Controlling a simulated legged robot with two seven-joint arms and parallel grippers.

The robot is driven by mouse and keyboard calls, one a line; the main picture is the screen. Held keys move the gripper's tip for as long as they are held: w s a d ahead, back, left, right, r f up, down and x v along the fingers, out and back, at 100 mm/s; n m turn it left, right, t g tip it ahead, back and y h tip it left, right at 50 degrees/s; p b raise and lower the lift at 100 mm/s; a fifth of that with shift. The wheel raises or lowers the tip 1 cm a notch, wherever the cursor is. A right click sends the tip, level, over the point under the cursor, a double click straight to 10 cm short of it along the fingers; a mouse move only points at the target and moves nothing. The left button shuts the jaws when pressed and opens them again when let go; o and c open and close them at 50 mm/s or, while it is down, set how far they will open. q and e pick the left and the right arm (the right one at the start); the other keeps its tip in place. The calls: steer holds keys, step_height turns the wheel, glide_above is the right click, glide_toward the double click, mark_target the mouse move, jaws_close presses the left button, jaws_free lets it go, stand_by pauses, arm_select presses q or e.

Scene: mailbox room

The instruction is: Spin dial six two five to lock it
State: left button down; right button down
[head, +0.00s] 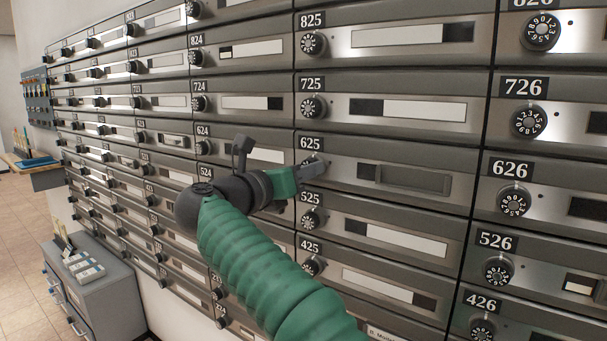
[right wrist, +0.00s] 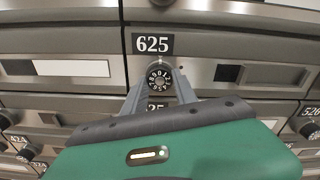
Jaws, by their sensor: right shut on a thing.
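The mailbox labelled 625 (head: 390,178) is in the middle of the head view, with its number plate at the upper left of its front. Its black dial (right wrist: 160,78) with white numerals shows below the 625 plate in the right wrist view. My right gripper (head: 318,165) reaches the dial from the left in the head view, and its fingers hide most of the dial there. In the right wrist view its two fingers (right wrist: 159,82) stand on either side of the dial, shut on it. My left gripper is not in view.
Similar dials surround this one: dial 725 (head: 313,107) above, dial 525 (head: 311,220) below and dial 626 (head: 514,201) to the right. A grey cabinet (head: 105,285) stands at the lower left by the wall. The tiled floor (head: 20,240) shows at far left.

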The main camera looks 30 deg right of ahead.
steer(key=shift+w+f, duration=0.1)
steer(key=shift+f, duration=0.2)
steer(key=c, duration=1)
jaws_free()
steer(key=shift+w, duration=0.1)
steer(key=shift+o, duration=0.2)
steer(key=shift+r, duration=0.15)
steer(key=shift+a, duration=0.15)
steer(key=p+v, duration=0.1)
steer(key=v, duration=1.5)
steer(key=shift+s+a+p, duration=0.25)
steer(key=shift+a+p, duration=0.05)
steer(key=shift+a, duration=0.05)
